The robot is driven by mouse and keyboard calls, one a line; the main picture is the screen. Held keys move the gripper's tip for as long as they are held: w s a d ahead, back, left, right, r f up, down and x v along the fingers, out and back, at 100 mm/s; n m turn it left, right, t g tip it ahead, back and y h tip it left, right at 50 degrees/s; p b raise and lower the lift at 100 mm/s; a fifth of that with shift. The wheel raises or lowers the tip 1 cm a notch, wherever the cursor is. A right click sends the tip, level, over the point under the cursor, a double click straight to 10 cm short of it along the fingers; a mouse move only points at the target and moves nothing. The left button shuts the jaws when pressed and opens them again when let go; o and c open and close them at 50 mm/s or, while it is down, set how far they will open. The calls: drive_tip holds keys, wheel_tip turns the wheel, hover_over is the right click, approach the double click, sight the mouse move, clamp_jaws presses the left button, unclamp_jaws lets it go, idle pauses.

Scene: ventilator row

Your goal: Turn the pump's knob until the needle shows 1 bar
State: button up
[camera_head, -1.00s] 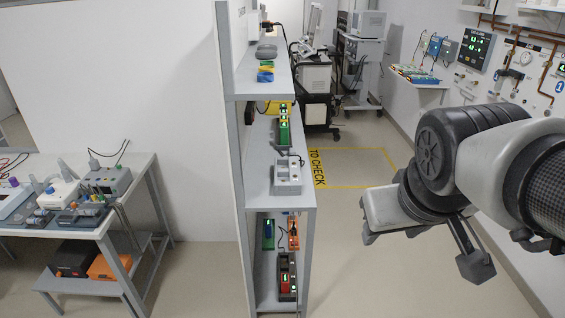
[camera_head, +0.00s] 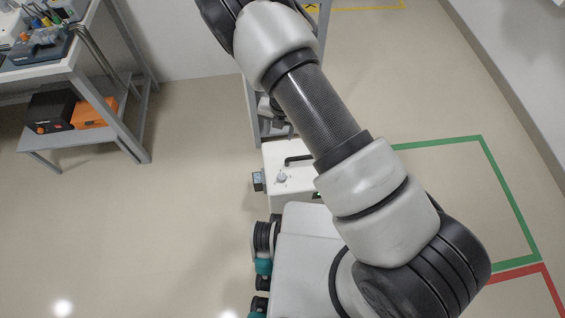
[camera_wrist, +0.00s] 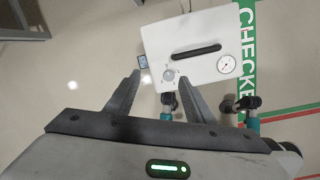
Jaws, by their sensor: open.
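The pump, a white box with a black handle, stands on the floor; it shows in the wrist view (camera_wrist: 205,28) and partly behind my arm in the head view (camera_head: 276,153). Its pale round knob is in the wrist view (camera_wrist: 169,75) and in the head view (camera_head: 282,177). The round white gauge (camera_wrist: 226,64) is right of the handle; its needle is too small to read. My gripper (camera_wrist: 159,80) is open, its fingertips either side of the knob in the picture. I cannot tell the gap in depth. The gripper is not visible in the head view.
A grey bench (camera_head: 95,75) with devices stands at the left, an orange box (camera_head: 95,112) on its lower shelf. Green floor tape (camera_head: 440,143) and red tape (camera_head: 520,273) mark areas at the right. The floor left of the pump is clear.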

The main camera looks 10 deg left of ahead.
sight(282, 176)
drive_tip(key=s+f+b, duration=0.1)
drive_tip(key=f+b, duration=0.1)
drive_tip(key=f, duration=0.5)
drive_tip(key=s+d+f+n+g+b, duration=0.1)
drive_tip(key=s+f+b, duration=0.1)
drive_tip(key=f, duration=0.6)
drive_tip(key=s+f+n+b, duration=0.1)
drive_tip(key=f+b, duration=0.1)
drive_tip(key=f, duration=0.6)
drive_tip(key=shift+s+d+f+g+h, duration=0.2)
drive_tip(key=shift+g+h, duration=0.1)
drive_tip(key=shift+h, duration=0.1)
drive_tip(key=shift+c, duration=0.4)
drive_tip(key=c, duration=1)
